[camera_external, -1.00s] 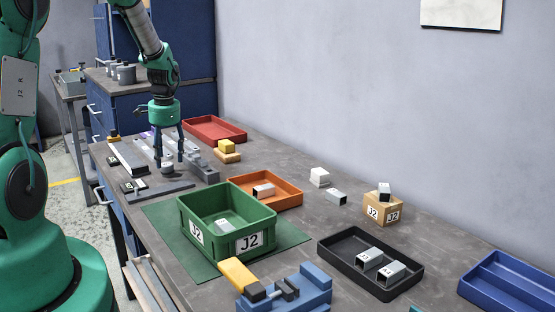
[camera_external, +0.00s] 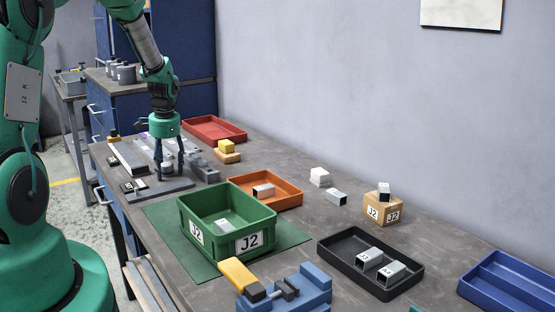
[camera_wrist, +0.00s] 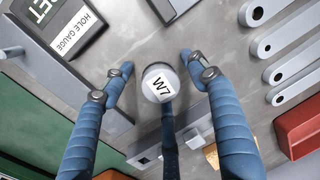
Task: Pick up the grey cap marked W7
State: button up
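My gripper (camera_wrist: 157,68) is open, with a finger on each side of the cap and a visible gap to both. In the external view my gripper (camera_external: 168,176) is low over the far-left part of the bench, and the cap (camera_external: 167,168) shows between the fingers. The cap appears to be on or just behind a grey flat piece with an upright part; its exact support is unclear.
A hole gauge box (camera_wrist: 65,25) and a row of grey slotted bars (camera_wrist: 290,45) lie near the cap. A green J2 bin (camera_external: 214,245), an orange tray (camera_external: 289,197) and a red tray (camera_external: 232,134) stand on the bench. The bench middle (camera_external: 310,225) has free room.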

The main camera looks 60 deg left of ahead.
aim_at(166, 164)
jog(key=c, duration=1.2)
jog(key=shift+r, duration=0.85)
notch_tip(166, 164, up, 2)
jog(key=shift+r+p, duration=0.1)
jog(key=shift+p, duration=0.35)
jog(key=s+d, duration=0.3)
jog(key=d, duration=0.1)
jog(key=s+d+p, duration=0.1)
jog(key=s+d, duration=0.3)
jog(key=s+d+r, duration=0.1)
jog(key=s+d, duration=0.2)
jog(key=d, duration=0.1)
jog(key=shift+s+d, duration=0.1)
jog(key=shift+s, duration=0.1)
